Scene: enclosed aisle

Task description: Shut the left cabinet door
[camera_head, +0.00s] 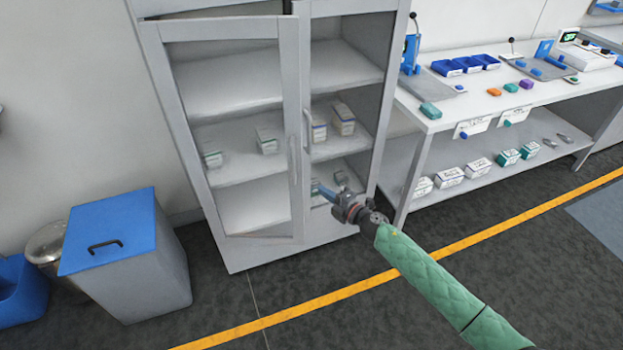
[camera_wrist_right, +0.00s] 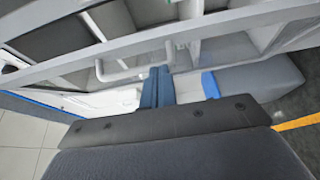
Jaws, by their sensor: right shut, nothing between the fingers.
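The left cabinet door (camera_head: 291,110) is a glazed panel in a grey frame, hinged at its left side. It stands slightly ajar, its handle side a little out from the cabinet (camera_head: 152,85). Its upright handle (camera_head: 293,160) is near the handle of the right door (camera_head: 308,130), which looks closed. My right gripper (camera_head: 325,192) is in front of the lower cabinet, right of the left door's free edge. Its blue fingers (camera_wrist_right: 157,88) are together and empty in the wrist view. Contact with the door cannot be told. My left gripper is out of view.
A grey bin with a blue lid (camera_head: 125,215) stands left of the cabinet, beside a round metal bin (camera_head: 46,245). A workbench (camera_head: 455,118) with blue trays and small boxes stands to the right. The dark floor in front, crossed by a yellow line (camera_head: 330,298), is clear.

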